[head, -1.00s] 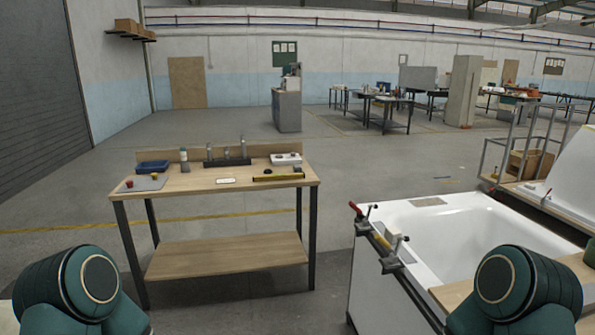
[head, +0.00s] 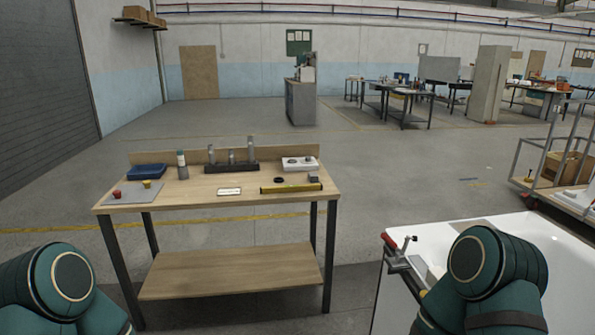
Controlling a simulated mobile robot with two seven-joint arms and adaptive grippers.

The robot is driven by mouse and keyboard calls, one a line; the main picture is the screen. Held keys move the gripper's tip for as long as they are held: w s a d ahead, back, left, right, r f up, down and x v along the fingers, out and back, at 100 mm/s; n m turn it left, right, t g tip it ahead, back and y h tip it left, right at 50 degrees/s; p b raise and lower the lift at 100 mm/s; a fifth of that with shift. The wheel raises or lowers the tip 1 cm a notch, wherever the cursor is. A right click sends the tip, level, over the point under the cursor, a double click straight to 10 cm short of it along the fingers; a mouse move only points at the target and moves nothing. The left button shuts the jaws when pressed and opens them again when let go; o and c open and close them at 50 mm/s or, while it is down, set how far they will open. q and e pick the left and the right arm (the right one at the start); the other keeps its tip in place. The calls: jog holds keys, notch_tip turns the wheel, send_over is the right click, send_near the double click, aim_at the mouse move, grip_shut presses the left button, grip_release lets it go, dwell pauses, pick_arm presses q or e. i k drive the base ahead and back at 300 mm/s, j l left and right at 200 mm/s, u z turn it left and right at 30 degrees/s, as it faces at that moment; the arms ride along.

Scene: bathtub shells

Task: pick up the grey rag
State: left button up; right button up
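I cannot clearly make out a grey rag. A flat greyish patch (head: 475,226) lies on the far rim of the white bathtub shell (head: 545,240) at the lower right; it is too small to tell if it is cloth. A flat grey sheet (head: 137,194) lies on the left of the wooden workbench (head: 215,200), with small red and yellow items on it; it looks stiff rather than like cloth. Only upper parts of my two arms show at the bottom corners. Neither gripper is in view. My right arm hides much of the tub.
The bench holds a blue tray (head: 147,171), a bottle (head: 182,165), a dark rack (head: 232,167), a yellow level (head: 291,188) and a white box (head: 300,163). A red-handled clamp (head: 392,246) grips the tub's edge. A metal cart (head: 560,165) stands right. The floor behind the bench is clear.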

aim_at(314, 177)
jog(key=i+l+u, duration=0.1)
jog(key=i, duration=0.35)
jog(key=i+l+u, duration=0.15)
jog(key=i, duration=0.3)
jog(key=i+l+u, duration=0.1)
jog(key=i, duration=0.35)
